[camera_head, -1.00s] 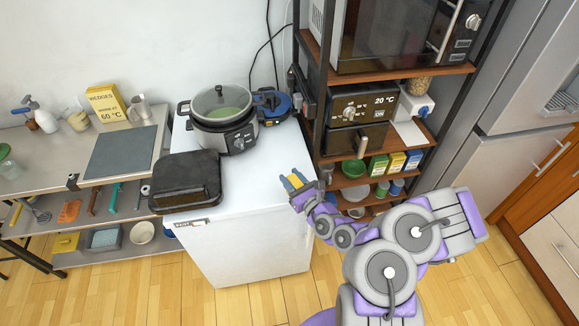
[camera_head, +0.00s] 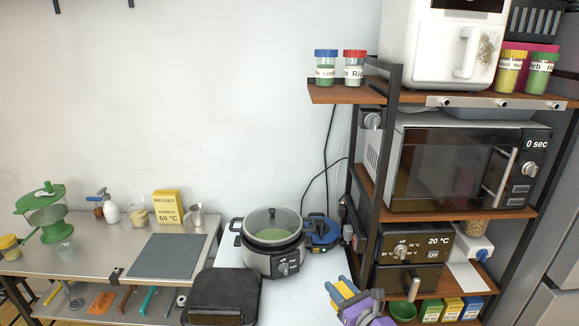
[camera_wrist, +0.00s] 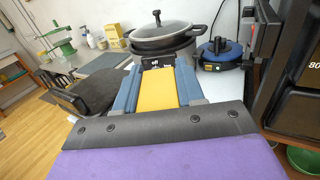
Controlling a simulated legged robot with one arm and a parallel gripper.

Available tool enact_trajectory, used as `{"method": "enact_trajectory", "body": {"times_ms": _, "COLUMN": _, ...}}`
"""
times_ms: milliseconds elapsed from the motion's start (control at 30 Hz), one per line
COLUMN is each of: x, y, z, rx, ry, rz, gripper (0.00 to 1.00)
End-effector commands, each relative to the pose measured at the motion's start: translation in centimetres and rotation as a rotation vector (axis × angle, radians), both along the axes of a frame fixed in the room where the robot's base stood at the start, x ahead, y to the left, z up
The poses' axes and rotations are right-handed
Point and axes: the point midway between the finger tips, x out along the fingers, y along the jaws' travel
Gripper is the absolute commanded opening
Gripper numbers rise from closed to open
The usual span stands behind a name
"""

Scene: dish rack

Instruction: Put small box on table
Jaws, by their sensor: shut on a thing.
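My gripper (camera_head: 343,292) is at the bottom centre right of the head view, in front of the shelf rack. Its blue fingers are shut on a small yellow box (camera_wrist: 158,90), which sits between them in the wrist view. Much of the box is hidden by the fingers, and only a bit of yellow shows in the head view. The grey metal table (camera_head: 60,262) stands at the left, apart from my gripper. A yellow box with "60 °C" on it (camera_head: 168,208) stands upright at the table's back.
A cooker (camera_head: 272,245) and a black grill (camera_head: 222,298) stand on the white cabinet between my gripper and the table. A blue round device (camera_head: 320,232) is beside the cooker. A grey board (camera_head: 168,256) lies on the table; bare surface shows to its left.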

Motion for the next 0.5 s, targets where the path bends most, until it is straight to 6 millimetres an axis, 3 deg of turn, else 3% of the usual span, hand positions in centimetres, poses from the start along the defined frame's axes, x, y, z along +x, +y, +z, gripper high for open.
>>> {"method": "enact_trajectory", "body": {"times_ms": 100, "x": 0.2, "y": -0.3, "z": 1.5, "rx": -0.006, "ry": -0.003, "rz": 0.005, "gripper": 0.0}}
{"method": "enact_trajectory", "body": {"times_ms": 367, "x": 0.7, "y": -0.3, "z": 3.3, "rx": -0.01, "ry": 0.002, "rz": -0.001, "gripper": 0.0}}
{"method": "enact_trajectory", "body": {"times_ms": 500, "x": 1.5, "y": -0.2, "z": 5.8, "rx": -0.013, "ry": 0.003, "rz": -0.032, "gripper": 0.0}}
